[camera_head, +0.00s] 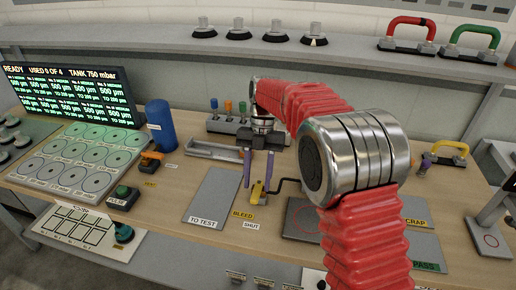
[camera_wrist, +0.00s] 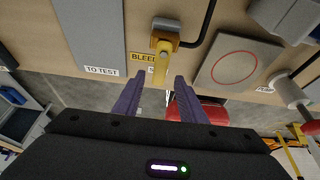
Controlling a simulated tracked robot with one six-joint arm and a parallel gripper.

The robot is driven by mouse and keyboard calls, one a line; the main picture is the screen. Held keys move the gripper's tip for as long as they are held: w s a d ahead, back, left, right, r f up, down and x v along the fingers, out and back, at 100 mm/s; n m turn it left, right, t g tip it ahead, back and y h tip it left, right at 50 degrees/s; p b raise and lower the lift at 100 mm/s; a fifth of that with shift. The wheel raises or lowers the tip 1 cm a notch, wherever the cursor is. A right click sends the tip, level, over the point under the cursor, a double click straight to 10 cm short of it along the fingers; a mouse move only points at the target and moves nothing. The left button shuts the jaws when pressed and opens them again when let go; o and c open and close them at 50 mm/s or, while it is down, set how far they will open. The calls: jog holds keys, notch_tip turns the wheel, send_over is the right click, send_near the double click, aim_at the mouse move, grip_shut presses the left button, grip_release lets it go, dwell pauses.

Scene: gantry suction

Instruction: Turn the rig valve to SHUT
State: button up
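The rig valve (camera_head: 258,193) is a small yellow lever on the bench between the grey TO TEST pad and a dark pad. In the wrist view the valve lever (camera_wrist: 161,62) runs from its hub toward my gripper. In the head view the BLEED label (camera_head: 242,215) and SHUT label (camera_head: 251,226) lie just in front of the valve. My gripper (camera_head: 258,187) is open, its two purple fingers (camera_wrist: 159,78) on either side of the lever's end; I cannot tell whether they touch it.
A black hose (camera_head: 287,181) runs from the valve to the right. The TO TEST pad (camera_head: 212,197) is at left, and a dark pad with a red circle (camera_wrist: 236,66) at right. A blue cylinder (camera_head: 160,125) and a screen (camera_head: 70,96) stand farther left.

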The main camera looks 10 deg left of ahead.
jog(key=v, duration=1.1)
jog(key=shift+w, duration=0.2)
jog(key=shift+a, duration=0.1)
